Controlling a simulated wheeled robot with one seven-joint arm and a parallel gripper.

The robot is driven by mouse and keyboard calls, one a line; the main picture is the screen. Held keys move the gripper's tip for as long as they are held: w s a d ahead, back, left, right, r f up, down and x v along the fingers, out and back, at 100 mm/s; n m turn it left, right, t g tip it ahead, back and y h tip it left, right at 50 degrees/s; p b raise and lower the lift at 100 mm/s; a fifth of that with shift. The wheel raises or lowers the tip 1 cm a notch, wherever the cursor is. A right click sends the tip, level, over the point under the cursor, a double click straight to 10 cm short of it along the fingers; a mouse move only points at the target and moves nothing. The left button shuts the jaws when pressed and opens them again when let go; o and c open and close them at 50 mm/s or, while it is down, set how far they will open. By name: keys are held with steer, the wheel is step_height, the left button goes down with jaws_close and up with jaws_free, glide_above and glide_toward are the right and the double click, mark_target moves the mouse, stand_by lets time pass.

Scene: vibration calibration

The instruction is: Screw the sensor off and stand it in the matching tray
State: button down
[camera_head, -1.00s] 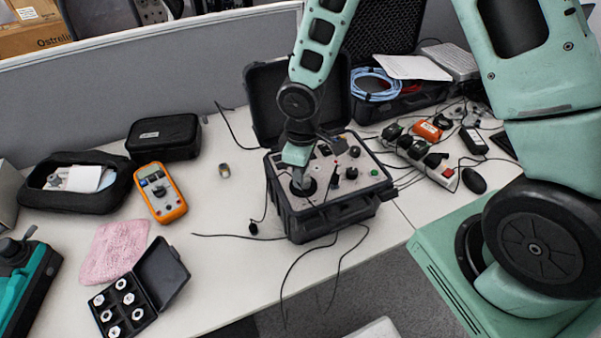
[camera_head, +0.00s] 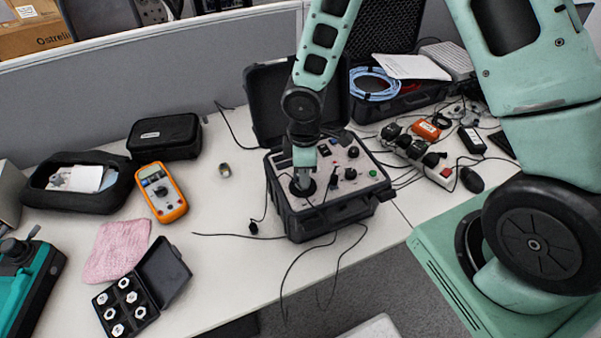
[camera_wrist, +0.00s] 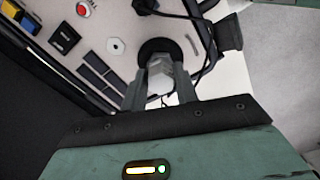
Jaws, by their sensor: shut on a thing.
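The calibration unit (camera_head: 345,207) is an open black case with a light control panel, standing on the table. My gripper (camera_head: 303,181) points down at the round black mount on the left of its panel. In the wrist view my gripper (camera_wrist: 163,88) is shut on the sensor (camera_wrist: 160,72), a small grey metal piece standing over the black disc (camera_wrist: 152,47). I cannot tell whether the sensor still touches the disc. The black tray (camera_head: 103,300) lies open at the front left, with several silver-white hexagonal pieces in its holes.
A pink cloth (camera_head: 117,250) and an orange multimeter (camera_head: 162,192) lie near the tray. A small metal cylinder (camera_head: 224,170) stands left of the unit. Loose black cables cross the table in front. A power strip (camera_head: 437,172) lies to the right.

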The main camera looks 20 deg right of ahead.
steer(key=shift+w+a+n, duration=0.1)
steer(key=shift+a+n, duration=0.05)
steer(key=shift+n, duration=0.35)
steer(key=shift+a+n+p, duration=0.1)
steer(key=shift+n+p, duration=0.6)
steer(key=shift+n, duration=0.5)
steer(key=shift+n, duration=0.4)
steer(key=shift+a+n+p, duration=0.1)
steer(key=shift+n+p, duration=0.2)
steer(key=shift+p, duration=0.05)
steer(key=shift+n, duration=0.6)
steer(key=shift+n+p, duration=0.6)
steer(key=shift+n, duration=0.4)
steer(key=shift+n+p, duration=1.1)
steer(key=shift+n, duration=1.2)
steer(key=shift+f+n+p, duration=0.15)
steer(key=shift+n+p, duration=0.65)
steer(key=shift+n, duration=0.9)
